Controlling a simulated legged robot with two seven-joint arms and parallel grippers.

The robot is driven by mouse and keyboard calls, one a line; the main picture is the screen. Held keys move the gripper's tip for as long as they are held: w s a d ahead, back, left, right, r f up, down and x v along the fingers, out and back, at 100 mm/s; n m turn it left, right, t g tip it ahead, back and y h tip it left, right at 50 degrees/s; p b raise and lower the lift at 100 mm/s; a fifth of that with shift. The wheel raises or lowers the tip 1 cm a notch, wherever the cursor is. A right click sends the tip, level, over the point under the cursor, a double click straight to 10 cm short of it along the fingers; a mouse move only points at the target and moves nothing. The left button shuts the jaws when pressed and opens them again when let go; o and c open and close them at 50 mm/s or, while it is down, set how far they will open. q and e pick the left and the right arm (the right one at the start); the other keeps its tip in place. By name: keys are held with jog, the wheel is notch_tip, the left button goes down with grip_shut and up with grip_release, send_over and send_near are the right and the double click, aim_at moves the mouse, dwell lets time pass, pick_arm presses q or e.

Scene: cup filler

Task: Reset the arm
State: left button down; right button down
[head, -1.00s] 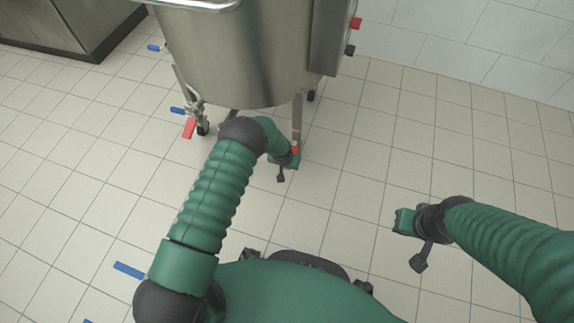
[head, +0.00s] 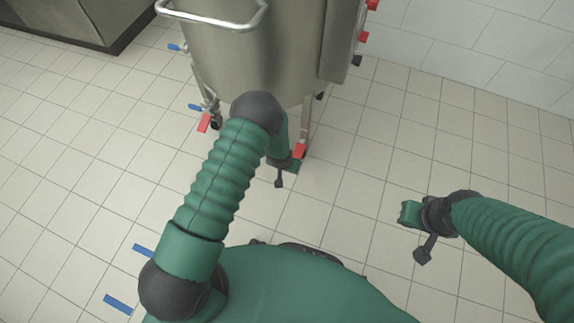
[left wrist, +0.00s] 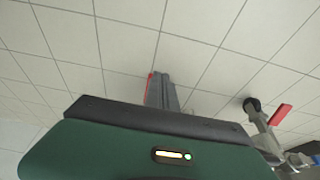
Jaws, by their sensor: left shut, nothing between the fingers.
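My left arm comes in from the left, bent at a dark elbow, with its forearm pointing down toward the floor. My left gripper (head: 291,169) is just in front of a tank leg, partly hidden by my wrist. In the left wrist view its fingers (left wrist: 162,92) are together with nothing between them. My right gripper (head: 407,213) is out over open floor on the right. Its fingers are too small to tell whether they are open. The steel tank (head: 245,65) stands ahead on legs, with a rail (head: 212,22) at its top.
A red piece (head: 300,151) shows by the tank leg beside my left gripper. A red valve handle (head: 203,122) is at the tank's lower left; a red handle also shows in the left wrist view (left wrist: 281,114). Blue floor strips (head: 117,303) lie at left. Floor on the right is clear.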

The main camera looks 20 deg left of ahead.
dwell(0.3)
pick_arm(q)
jog(key=w+a+v, duration=0.1)
jog(key=a+v, duration=0.1)
jog(key=v, duration=1.8)
jog(key=s+r, duration=1.1)
jog(key=s, duration=0.2)
notch_tip(320, 180, up, 37)
jog(key=p, duration=3.6)
jog(key=shift+s+g, duration=0.4)
jog(key=shift+f, duration=0.1)
